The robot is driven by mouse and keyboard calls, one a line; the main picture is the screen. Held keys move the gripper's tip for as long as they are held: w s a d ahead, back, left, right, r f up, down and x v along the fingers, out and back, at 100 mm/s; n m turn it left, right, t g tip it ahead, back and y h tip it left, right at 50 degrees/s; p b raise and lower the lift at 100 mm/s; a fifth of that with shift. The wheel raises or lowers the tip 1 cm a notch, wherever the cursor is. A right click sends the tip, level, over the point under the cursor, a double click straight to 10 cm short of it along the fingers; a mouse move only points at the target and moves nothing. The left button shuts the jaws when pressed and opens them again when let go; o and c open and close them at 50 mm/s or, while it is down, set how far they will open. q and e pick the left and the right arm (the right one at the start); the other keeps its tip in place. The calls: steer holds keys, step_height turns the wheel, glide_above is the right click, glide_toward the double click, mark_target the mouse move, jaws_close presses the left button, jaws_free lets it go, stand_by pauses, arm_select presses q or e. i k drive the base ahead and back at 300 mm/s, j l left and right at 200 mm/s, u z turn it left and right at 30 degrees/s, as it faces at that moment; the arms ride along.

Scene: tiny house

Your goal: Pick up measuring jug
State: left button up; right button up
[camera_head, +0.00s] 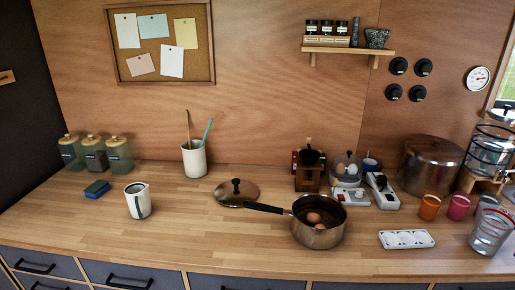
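A clear glass jug (489,232) with red on its upper part stands upright near the front right corner of the counter, partly cut off by the right edge of the picture; it looks like the measuring jug. A small white jug or mug (139,202) with a dark handle stands upright on the left part of the counter. Neither of my grippers is in view.
A saucepan (318,234) with eggs stands mid-counter, its black handle pointing left, a lid (236,193) behind it. A white egg tray (406,239) and coloured cups (429,206) are left of the glass jug. A large pot (430,165) stands behind. The front left counter is clear.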

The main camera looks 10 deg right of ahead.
mark_target(494, 224)
steer(key=z, duration=1.8)
